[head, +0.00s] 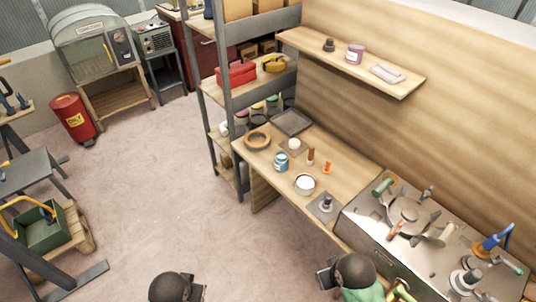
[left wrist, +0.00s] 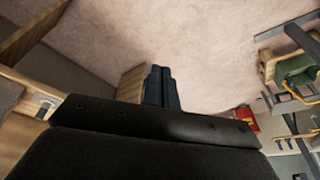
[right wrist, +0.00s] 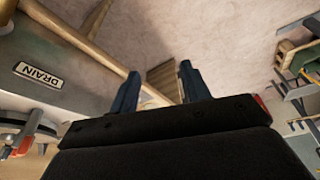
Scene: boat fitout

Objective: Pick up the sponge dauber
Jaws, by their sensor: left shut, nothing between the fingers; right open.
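No item is clearly recognisable as the sponge dauber in the head view. Two small upright items stand on the wooden bench: a brown one (head: 310,156) and an orange one (head: 327,167); either may be it, but they are too small to tell. My left gripper (left wrist: 161,88) is shut and empty, pointing at the floor in the left wrist view. My right gripper (right wrist: 158,84) is open and empty, its fingers apart over the floor. In the head view both grippers are at the bottom edge, well apart from the bench items.
The bench (head: 262,178) also holds a blue can (head: 281,162), a white-topped pot (head: 305,184), a brown ring (head: 257,139) and a dark tray (head: 292,122). A metal counter (head: 375,240) with wheels and handles adjoins at right. A shelf (head: 340,62) hangs above.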

